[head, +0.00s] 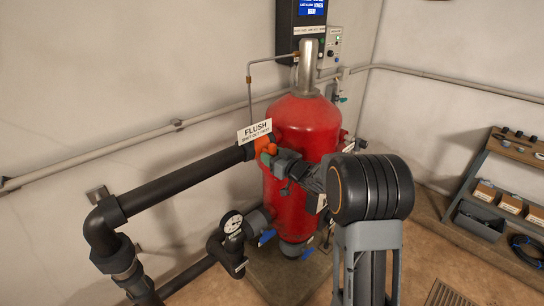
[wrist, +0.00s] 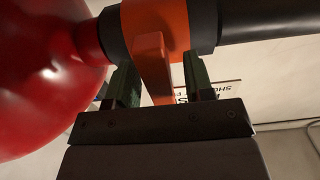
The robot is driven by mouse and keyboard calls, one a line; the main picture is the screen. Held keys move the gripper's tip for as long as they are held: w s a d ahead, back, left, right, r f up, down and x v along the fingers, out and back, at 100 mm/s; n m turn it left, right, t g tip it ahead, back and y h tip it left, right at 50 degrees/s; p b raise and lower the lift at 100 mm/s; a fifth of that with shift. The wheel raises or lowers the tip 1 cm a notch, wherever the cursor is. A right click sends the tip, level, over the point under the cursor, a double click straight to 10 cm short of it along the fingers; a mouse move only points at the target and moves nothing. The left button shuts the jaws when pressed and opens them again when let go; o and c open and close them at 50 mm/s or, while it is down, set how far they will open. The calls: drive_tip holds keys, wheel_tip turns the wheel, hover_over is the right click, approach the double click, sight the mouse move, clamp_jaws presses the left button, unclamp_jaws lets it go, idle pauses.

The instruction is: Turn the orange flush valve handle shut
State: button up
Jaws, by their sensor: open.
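The orange flush valve (head: 262,143) sits in the black pipe beside the red tank, under a white FLUSH sign. In the wrist view the orange valve body (wrist: 180,25) is at the top, and its flat handle (wrist: 152,65) sticks out toward my gripper. My gripper (wrist: 157,66) is open, with one green-padded finger on each side of the handle. The handle is nearer the left finger, with a clear gap to the right one. My gripper (head: 270,158) also shows at the valve in the head view, where it partly covers the handle.
The red tank (head: 305,125) stands close behind and beside my gripper. The black pipe (head: 180,177) runs left from the valve. The FLUSH sign (head: 254,131) hangs just above it. A pressure gauge (head: 231,222) and blue-handled valves sit below. A shelf (head: 500,150) stands at the right.

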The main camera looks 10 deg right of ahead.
drive_tip(key=b+v, duration=0.2)
drive_tip(key=v, duration=1.1)
drive_tip(key=shift+s+d, duration=0.2)
drive_tip(key=shift+s, duration=0.15)
drive_tip(key=d+f+m+g+h, duration=0.35)
drive_tip(key=d+f+h, duration=0.35)
drive_tip(key=d+h, duration=0.25)
drive_tip(key=s+f+m+g+h, duration=0.2)
drive_tip(key=s+m+g+h, duration=0.1)
drive_tip(key=s, duration=0.3)
drive_tip(key=s+a+r+g+y, duration=0.1)
drive_tip(key=s+a+r+g, duration=0.1)
drive_tip(key=s+a, duration=0.5)
drive_tip(key=s+a+r+g+y, duration=0.2)
drive_tip(key=s+a+g, duration=0.1)
drive_tip(key=s+a, duration=0.4)
drive_tip(key=shift+s+a+r+n, duration=0.35)
drive_tip(key=shift+a+r, duration=0.05)
drive_tip(key=shift+a, duration=0.45)
